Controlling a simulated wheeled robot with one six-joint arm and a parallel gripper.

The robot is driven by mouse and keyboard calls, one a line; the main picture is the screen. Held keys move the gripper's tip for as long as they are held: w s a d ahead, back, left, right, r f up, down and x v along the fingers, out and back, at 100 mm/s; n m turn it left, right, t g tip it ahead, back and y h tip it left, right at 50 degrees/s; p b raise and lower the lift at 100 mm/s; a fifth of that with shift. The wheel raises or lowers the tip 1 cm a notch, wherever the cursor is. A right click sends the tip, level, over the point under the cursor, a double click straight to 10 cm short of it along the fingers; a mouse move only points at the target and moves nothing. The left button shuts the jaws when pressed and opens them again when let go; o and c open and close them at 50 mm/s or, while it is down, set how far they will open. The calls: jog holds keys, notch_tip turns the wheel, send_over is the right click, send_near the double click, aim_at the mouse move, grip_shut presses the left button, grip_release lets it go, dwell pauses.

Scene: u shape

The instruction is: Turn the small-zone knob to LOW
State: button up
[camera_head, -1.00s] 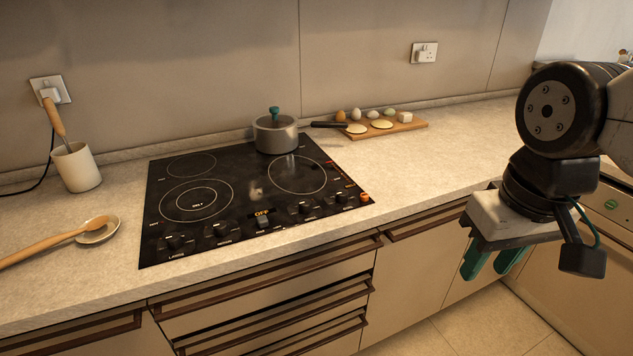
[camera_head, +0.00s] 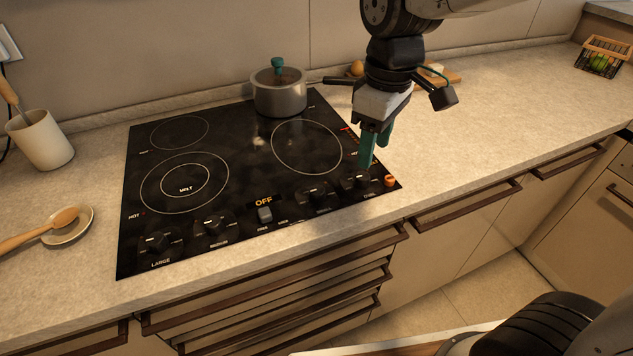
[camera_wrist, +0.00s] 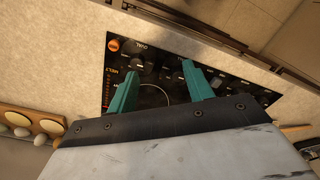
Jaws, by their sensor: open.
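The black glass hob (camera_head: 235,165) has a row of dark knobs along its front edge. The leftmost knob (camera_head: 157,241) is labelled LARGE and the one beside it (camera_head: 213,223) seems to read MEDIUM. Two more knobs sit right of the central switch (camera_head: 265,214): one (camera_head: 320,197) and the rightmost (camera_head: 355,182).
A lidded pot (camera_head: 280,92) stands at the hob's back right. An orange button (camera_head: 390,181) is at the front right corner. A board with eggs (camera_head: 440,75) is partly hidden behind my arm. A spoon rest (camera_head: 75,232) and white crock (camera_head: 42,140) are left.

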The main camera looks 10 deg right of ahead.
aim_at(317, 189)
jog(key=w+a+f+n, duration=0.1)
jog(key=a, duration=0.1)
jog(key=w+a+f+n, duration=0.2)
jog(key=a, duration=0.1)
jog(key=w+a+f+n, duration=0.1)
jog(key=a+f, duration=0.1)
jog(key=a, duration=0.1)
jog(key=shift+w+a+f+g, duration=0.1)
jog(key=shift+w+a+g, duration=0.1)
jog(key=shift+w+g, duration=0.1)
jog(key=shift+a+f+n, duration=0.2)
jog(key=shift+f+n, duration=0.1)
notch_tip(317, 189, down, 8)
jog(key=shift+s+r, duration=0.15)
jog(key=shift+r, duration=0.1)
jog(key=c, duration=1)
